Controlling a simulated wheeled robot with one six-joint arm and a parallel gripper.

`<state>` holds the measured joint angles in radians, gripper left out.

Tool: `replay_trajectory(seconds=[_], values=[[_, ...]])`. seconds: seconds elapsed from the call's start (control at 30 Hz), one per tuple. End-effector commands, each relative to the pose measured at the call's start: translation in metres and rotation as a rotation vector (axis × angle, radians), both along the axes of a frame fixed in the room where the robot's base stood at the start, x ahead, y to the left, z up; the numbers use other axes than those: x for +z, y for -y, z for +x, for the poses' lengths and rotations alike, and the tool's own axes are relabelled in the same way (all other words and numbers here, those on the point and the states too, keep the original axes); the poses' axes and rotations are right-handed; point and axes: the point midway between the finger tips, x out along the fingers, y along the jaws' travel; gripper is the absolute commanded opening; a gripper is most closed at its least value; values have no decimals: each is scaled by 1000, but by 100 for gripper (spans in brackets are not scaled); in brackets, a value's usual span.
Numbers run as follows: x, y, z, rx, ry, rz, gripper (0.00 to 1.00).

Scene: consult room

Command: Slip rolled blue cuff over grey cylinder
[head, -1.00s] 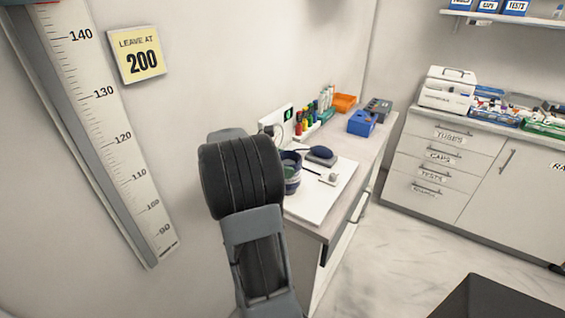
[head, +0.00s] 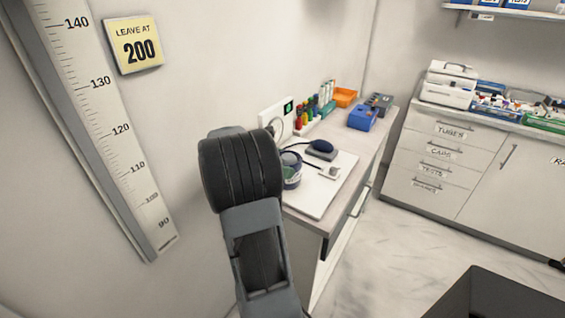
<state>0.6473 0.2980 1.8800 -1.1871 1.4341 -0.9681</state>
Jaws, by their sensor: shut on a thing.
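A rolled dark blue cuff (head: 290,182) shows on the white board (head: 318,198) on the side counter, just right of my arm. Its left side is partly hidden behind my arm's black joint. A paler grey-green part shows at its middle; I cannot tell whether this is the grey cylinder or the cuff's lining. A dark blue bulb (head: 323,146) lies on a grey pad (head: 318,155) behind it. My gripper's fingers are hidden behind my arm, so I cannot see what they touch.
A small white piece (head: 330,172) lies on the board. Behind are coloured bottles (head: 308,117), a blue box (head: 361,118) and an orange tray (head: 344,97). The board's front part is clear.

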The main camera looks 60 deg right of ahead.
Motion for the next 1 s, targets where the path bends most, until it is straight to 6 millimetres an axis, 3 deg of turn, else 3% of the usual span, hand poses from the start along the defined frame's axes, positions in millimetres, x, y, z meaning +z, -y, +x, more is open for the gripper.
replay_trajectory(seconds=[0.63,0.67,0.7,0.77,1.0], values=[[-6,0,0,0,-1,1,63],[-6,0,0,0,-1,1,91],[-6,0,0,0,-1,1,95],[-6,0,0,0,-1,1,100],[-5,-1,1,0,-1,1,100]])
